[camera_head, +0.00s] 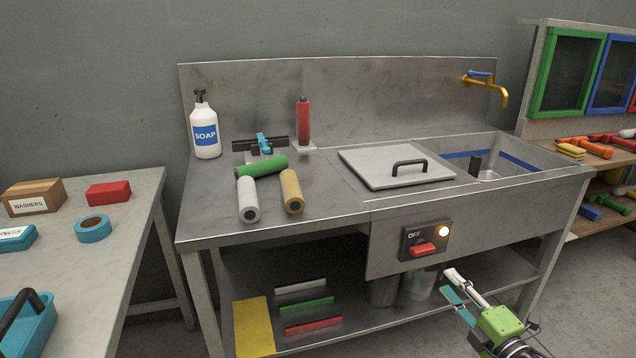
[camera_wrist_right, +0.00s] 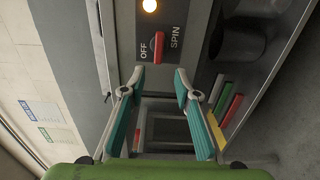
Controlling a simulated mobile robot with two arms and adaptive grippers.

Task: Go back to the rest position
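My right gripper (camera_head: 455,288) is in front of the steel sink bench (camera_head: 340,215), low at the right of the head view. In the wrist view my right gripper (camera_wrist_right: 160,84) has its two teal-padded fingers spread, with nothing between them. It is apart from the switch panel (camera_head: 410,237) on the bench front. The panel has a red lever (camera_head: 423,249) and a lit lamp (camera_head: 443,231). The lever also shows in the wrist view (camera_wrist_right: 158,47), between the words OFF and SPIN. My left gripper is in neither view.
The bench carries a soap bottle (camera_head: 205,130), green (camera_head: 262,166), white (camera_head: 248,199) and yellow (camera_head: 292,190) rolls, a red cylinder (camera_head: 303,121), and a lid (camera_head: 385,167). Its lower shelf (camera_head: 350,320) holds coloured bars and buckets. A side table (camera_head: 110,255) stands left, tool shelves (camera_head: 600,200) right.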

